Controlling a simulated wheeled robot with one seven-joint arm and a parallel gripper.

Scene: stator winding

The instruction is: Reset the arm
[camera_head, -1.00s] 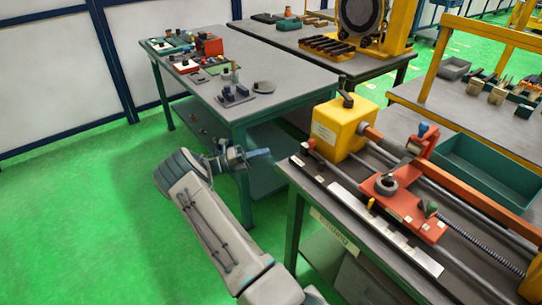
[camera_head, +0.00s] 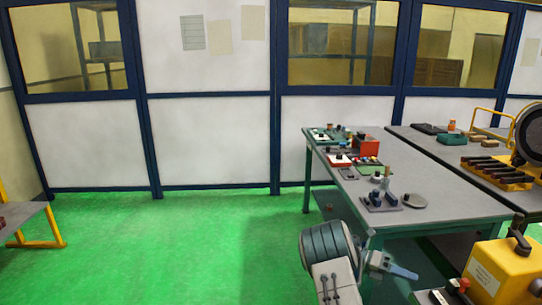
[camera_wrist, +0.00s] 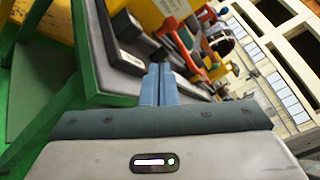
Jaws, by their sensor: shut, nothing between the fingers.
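My gripper (camera_head: 402,271) shows at the lower right of the head view, at the end of my raised arm. It is beside the near end of the grey-topped table, with no object in it. In the wrist view my gripper (camera_wrist: 160,72) has its two blue fingers pressed together. Beyond the fingers is the machine bench, with red and yellow parts seen tilted. Most of my arm is below the head view's edge.
The grey table (camera_head: 440,205) carries small parts and a red box (camera_head: 368,145). A yellow machine block (camera_head: 505,270) stands at the lower right. White wall panels (camera_head: 210,145) line the back. Green floor (camera_head: 180,250) is clear at the left.

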